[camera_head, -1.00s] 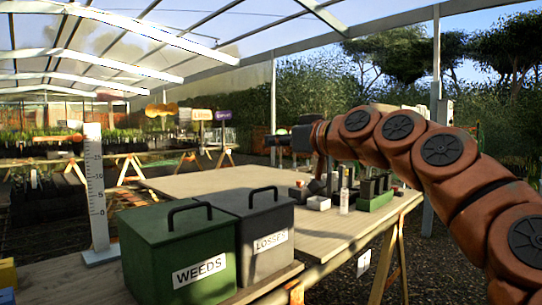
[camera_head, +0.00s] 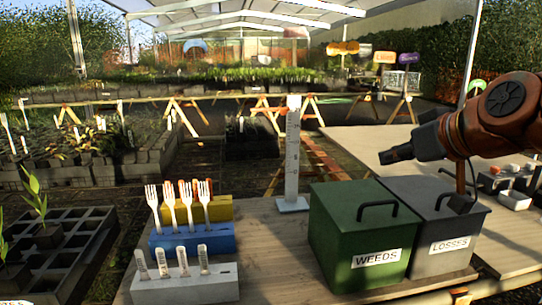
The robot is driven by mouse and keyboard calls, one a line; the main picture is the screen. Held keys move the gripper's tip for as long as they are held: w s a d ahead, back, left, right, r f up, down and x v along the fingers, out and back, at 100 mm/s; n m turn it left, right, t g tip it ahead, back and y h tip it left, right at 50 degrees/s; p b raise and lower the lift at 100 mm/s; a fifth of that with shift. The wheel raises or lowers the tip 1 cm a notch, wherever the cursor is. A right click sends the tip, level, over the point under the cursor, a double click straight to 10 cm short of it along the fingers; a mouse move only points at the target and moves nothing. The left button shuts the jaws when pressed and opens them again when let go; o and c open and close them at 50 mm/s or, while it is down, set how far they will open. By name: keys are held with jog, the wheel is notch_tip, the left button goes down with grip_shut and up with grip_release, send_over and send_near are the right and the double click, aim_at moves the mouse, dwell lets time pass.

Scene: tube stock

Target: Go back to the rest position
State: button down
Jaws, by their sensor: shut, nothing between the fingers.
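My gripper (camera_head: 392,156) shows at the right in the head view, at the end of my orange-brown arm. Its dark fingers are shut with nothing between them and point left. It is in the air, in line above the green WEEDS box (camera_head: 335,245) and the grey LOSSES box (camera_head: 470,222). Both boxes have black handles and closed lids. My gripper appears apart from both.
A white ruler stand (camera_head: 292,160) stands upright behind the WEEDS box. Left of it are a blue block (camera_head: 190,240) with white forks, a yellow block (camera_head: 222,208), a grey block (camera_head: 205,286) with labels, and a dark seedling tray (camera_head: 75,238). Bare wood (camera_head: 275,262) lies between.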

jog(key=s+a+f+m+g+h+p, duration=0.1)
jog(key=s+a+f+g+p, duration=0.15)
jog(key=s+p, duration=0.35)
jog(key=s+a+f+g+h+p, duration=0.1)
jog(key=s+a+g+p, duration=0.15)
jog(key=s+p, duration=0.35)
jog(key=s+a+f+m+g+h+p, duration=0.1)
jog(key=s+f+g+p, duration=0.1)
jog(key=s+g+p, duration=0.4)
jog(key=s+d+m+g+h+p, duration=0.1)
jog(key=s+d+p, duration=0.1)
jog(key=s+p, duration=0.6)
jog(key=shift+s+d+r+m+h+p, duration=0.2)
jog(key=shift+s+d+m+h+p, duration=0.15)
jog(key=shift+s, duration=0.75)
dwell(1.2)
